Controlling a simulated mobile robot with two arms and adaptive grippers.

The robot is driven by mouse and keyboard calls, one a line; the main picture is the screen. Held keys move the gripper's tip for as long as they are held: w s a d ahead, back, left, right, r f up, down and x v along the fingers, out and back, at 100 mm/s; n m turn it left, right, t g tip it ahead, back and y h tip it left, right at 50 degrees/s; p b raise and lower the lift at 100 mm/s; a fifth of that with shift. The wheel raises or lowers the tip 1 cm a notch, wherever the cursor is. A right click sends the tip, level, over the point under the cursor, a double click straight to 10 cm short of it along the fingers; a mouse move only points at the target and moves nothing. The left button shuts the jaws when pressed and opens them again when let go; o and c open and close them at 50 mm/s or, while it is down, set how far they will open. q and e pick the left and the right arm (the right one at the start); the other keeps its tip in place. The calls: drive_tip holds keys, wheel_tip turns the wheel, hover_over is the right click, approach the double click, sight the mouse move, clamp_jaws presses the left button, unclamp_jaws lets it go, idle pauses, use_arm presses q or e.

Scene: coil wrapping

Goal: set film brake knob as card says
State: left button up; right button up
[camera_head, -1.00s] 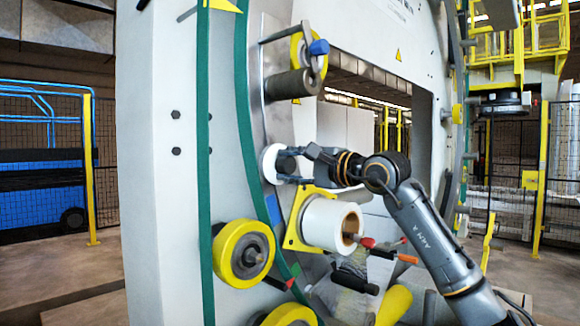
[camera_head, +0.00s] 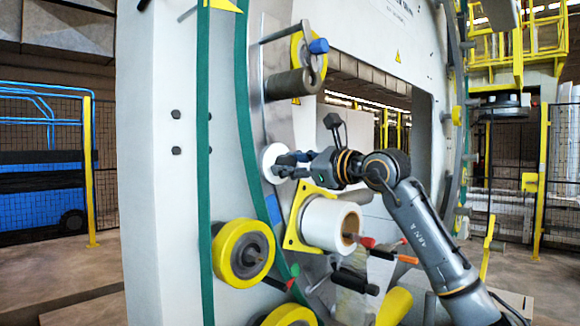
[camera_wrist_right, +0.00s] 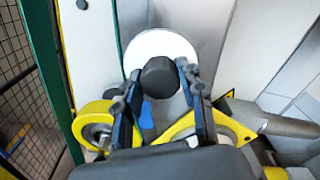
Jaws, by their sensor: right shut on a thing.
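The film brake knob is a dark round knob (camera_wrist_right: 160,77) in front of a white disc (camera_wrist_right: 148,43) on the grey ring plate. In the head view the white disc (camera_head: 268,158) shows left of my gripper, and the knob is largely hidden by the fingers. My right gripper (camera_wrist_right: 158,76) has one finger on each side of the knob and is shut on it. It also shows in the head view (camera_head: 287,164), coming from the right. I cannot make out the knob's pointer or any marks. No readable card is in view. My left gripper is not in view.
A white film roll (camera_head: 325,224) on a yellow bracket (camera_head: 293,238) sits just below my right gripper. A grey roller (camera_head: 290,84) is above it. A yellow wheel (camera_head: 230,254) is at lower left. A blue piece (camera_head: 272,208) is below the disc.

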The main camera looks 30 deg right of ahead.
drive_tip(key=m, duration=0.3)
drive_tip(key=shift+m, duration=0.3)
drive_tip(key=shift+f, duration=0.1)
idle(0.4)
drive_tip(key=o, duration=1.2)
drive_tip(key=shift+d, duration=0.1)
drive_tip(key=v, duration=1.2)
drive_tip(key=shift+w, duration=0.1)
